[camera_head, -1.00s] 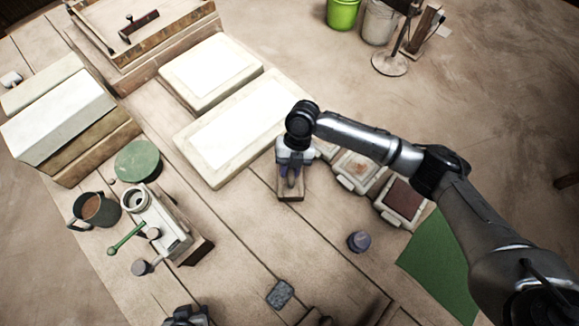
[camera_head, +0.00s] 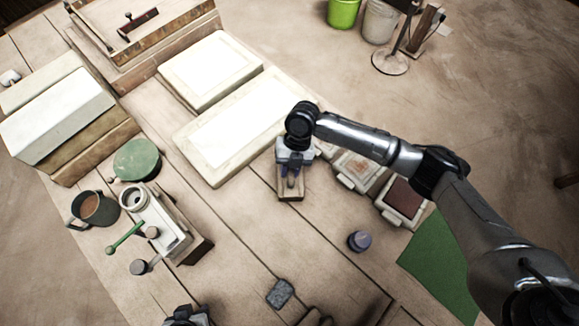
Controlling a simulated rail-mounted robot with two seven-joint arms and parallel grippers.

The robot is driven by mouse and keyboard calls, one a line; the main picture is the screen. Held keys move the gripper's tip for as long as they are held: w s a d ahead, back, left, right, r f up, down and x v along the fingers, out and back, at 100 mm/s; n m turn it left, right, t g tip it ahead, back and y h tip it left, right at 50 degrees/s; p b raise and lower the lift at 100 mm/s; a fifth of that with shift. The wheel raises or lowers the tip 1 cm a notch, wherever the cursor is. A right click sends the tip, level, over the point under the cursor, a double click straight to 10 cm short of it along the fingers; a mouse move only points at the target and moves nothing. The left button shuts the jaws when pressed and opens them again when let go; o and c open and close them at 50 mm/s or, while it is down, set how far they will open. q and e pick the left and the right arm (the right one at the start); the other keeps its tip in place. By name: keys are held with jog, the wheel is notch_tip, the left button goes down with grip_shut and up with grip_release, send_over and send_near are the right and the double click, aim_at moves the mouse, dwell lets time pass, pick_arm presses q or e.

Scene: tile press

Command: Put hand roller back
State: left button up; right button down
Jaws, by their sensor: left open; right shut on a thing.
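My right gripper (camera_head: 290,178) points down over a small wooden rest (camera_head: 291,195) near the middle of the table. It is shut on what seems to be the hand roller, which my gripper mostly hides. I cannot tell whether the roller touches the rest. My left gripper (camera_head: 188,317) shows only partly at the bottom edge. It is open, well apart from the rest.
Two pale framed slabs (camera_head: 210,70) lie behind the rest. Several small tile trays (camera_head: 405,198) stand to its right, under my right arm. A mug (camera_head: 95,209) stands left.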

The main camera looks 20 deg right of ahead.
dwell(0.3)
jog(key=c, duration=1.2)
grip_release()
pick_arm(q)
jog(key=shift+d, duration=0.15)
pick_arm(e)
jog(key=shift+o, duration=1.4)
pick_arm(q)
jog(key=shift+a+r+p, duration=0.2)
jog(key=shift+r+p, duration=0.85)
jog(key=shift+p, duration=0.1)
jog(key=shift+d, duration=0.1)
pick_arm(e)
jog(key=v, duration=1.4)
